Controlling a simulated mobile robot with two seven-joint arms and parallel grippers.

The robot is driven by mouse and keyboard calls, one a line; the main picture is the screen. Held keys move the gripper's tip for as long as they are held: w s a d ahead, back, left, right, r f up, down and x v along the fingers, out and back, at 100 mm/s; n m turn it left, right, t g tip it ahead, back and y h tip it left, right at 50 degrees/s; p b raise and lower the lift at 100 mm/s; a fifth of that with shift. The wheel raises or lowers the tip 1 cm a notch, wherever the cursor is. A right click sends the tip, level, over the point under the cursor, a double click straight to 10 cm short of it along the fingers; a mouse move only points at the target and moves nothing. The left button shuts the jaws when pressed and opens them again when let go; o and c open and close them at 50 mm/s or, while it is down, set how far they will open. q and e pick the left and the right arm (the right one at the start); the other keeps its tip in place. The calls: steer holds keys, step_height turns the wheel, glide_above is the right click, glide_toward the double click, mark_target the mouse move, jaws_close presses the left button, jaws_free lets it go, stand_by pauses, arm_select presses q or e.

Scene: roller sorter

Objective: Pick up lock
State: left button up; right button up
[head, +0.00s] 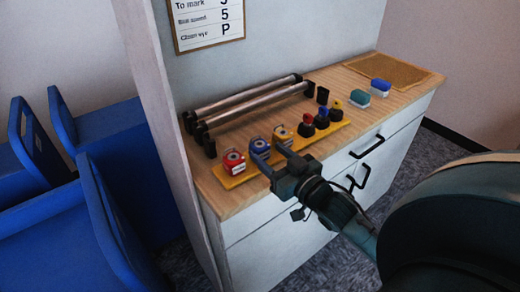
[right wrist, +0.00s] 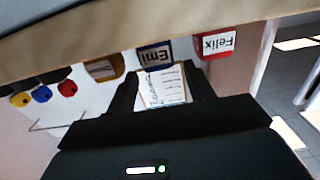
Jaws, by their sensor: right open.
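A row of padlock-like locks stands on a yellow strip (head: 238,181) on the wooden counter. The red lock (head: 235,163) is at the near end, then the blue lock (head: 260,146), then the orange-yellow lock (head: 281,133). My right gripper (head: 268,151) is open, its fingers pointing at the blue lock, partly covering it. In the right wrist view, the blue lock (right wrist: 155,54), labelled "Emi", is just beyond my fingertips (right wrist: 162,77). The red lock (right wrist: 218,44), labelled "Felix", is to its right. A white printed card (right wrist: 163,88) shows between the fingers. My left gripper is out of view.
Two metal rollers (head: 250,97) lie behind the locks. Several coloured knobs (head: 321,118) share the strip's far end. Two small blocks, green (head: 359,97) and blue (head: 380,86), sit to the right, near a cork mat (head: 388,70). Drawer handles (head: 367,147) stick out below. Blue bins (head: 112,150) are left.

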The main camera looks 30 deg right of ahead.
mark_target(266, 149)
steer(key=shift+w+a+r, duration=0.1)
steer(key=shift+w, duration=0.5)
steer(key=w, duration=0.4)
steer(key=shift+w, duration=0.1)
steer(key=shift+c, duration=0.7)
steer(key=c, duration=0.7)
steer(key=shift+o, duration=0.2)
